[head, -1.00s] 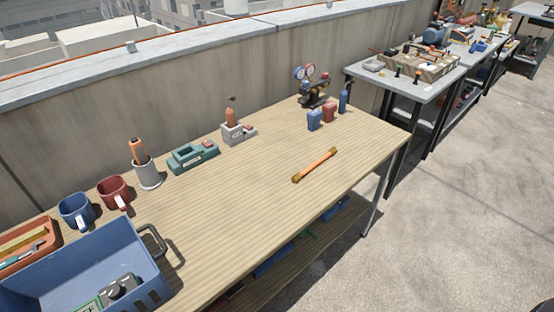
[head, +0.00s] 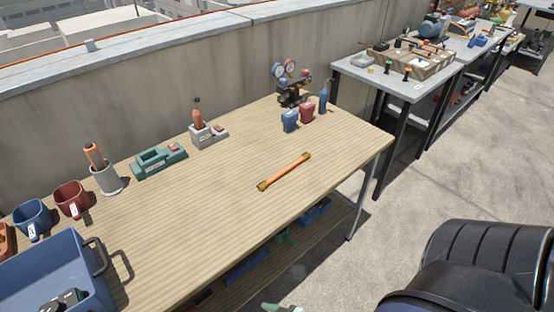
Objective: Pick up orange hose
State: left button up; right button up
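The orange hose (head: 286,170) is a short straight orange piece with brass-coloured ends. It lies alone on the wooden table (head: 200,220), right of the middle and slanting up to the right. A dark, ribbed part of my own right arm shows at the lower right, beyond the table's front edge and apart from the hose. Neither gripper's fingers can be made out in the head view.
Behind the hose stand blue and red small containers (head: 289,121), a gauge set (head: 293,85) and a grey holder (head: 208,136). A teal tray (head: 158,162), mugs (head: 71,199) and a blue crate (head: 95,258) are at left. The tabletop around the hose is clear.

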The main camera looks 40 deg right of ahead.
aim_at(262, 185)
jog(key=l+u, duration=0.2)
jog(key=l, duration=0.25)
jog(key=k+l+u, duration=0.2)
jog(key=l, duration=0.2)
jog(key=k+l, duration=0.1)
jog(key=l, duration=0.25)
jog(key=k+l+u, duration=0.1)
jog(key=l, duration=0.3)
jog(key=k+l, duration=0.1)
jog(key=l, duration=0.25)
jog(key=k+l+u, duration=0.1)
jog(key=l, duration=0.25)
jog(key=k+l, duration=0.1)
jog(key=l, duration=0.25)
